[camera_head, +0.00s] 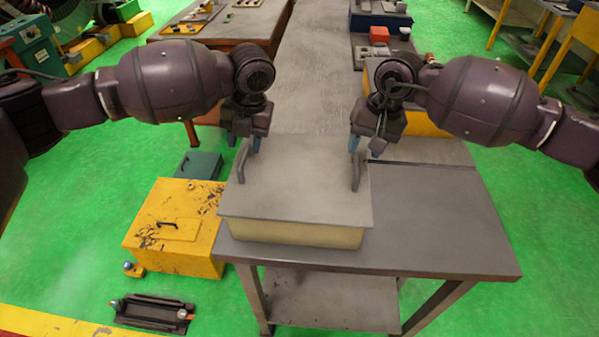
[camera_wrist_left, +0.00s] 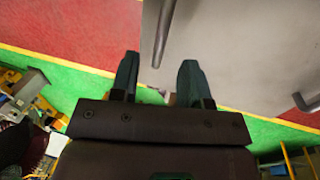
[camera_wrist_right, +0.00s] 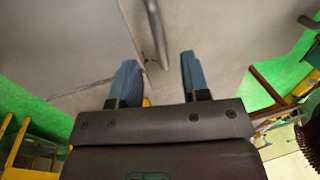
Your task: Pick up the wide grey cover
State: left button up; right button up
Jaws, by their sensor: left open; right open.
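The wide grey cover (camera_head: 290,185) lies flat on a yellowish box (camera_head: 290,233) on the grey table. It has a dark bar handle at its left edge (camera_head: 242,160) and another at its right edge (camera_head: 356,170). My left gripper (camera_head: 249,145) is open near the far end of the left handle. In the left wrist view that handle (camera_wrist_left: 163,35) points down between the open fingers (camera_wrist_left: 158,82). My right gripper (camera_head: 365,149) is open near the far end of the right handle. In the right wrist view that handle (camera_wrist_right: 156,30) shows ahead of the open fingers (camera_wrist_right: 160,80). I see no clear contact.
The grey table (camera_head: 440,215) is bare right of the box. A yellow box (camera_head: 180,225) with a small handle stands on the green floor to the left, near a dark tray (camera_head: 153,312). Another bench with parts (camera_head: 225,20) is behind on the left.

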aim_at(244, 156)
pick_arm(q)
jog(key=shift+a+f, duration=0.2)
jog(key=shift+f, duration=0.75)
jog(key=shift+a+f, duration=0.15)
jog(key=shift+f, duration=0.8)
jog(key=shift+a+f, duration=0.2)
jog(key=shift+f, duration=0.75)
pick_arm(e)
jog(key=shift+a+f, duration=0.2)
jog(key=shift+f, duration=0.75)
jog(key=shift+a+f, duration=0.15)
jog(key=shift+f, duration=0.8)
jog(key=shift+a+f, duration=0.2)
jog(key=shift+f, duration=0.75)
pick_arm(q)
grip_shut()
pick_arm(e)
grip_shut()
pick_arm(q)
jog(key=shift+r, duration=0.1)
pick_arm(e)
jog(key=shift+r, duration=0.1)
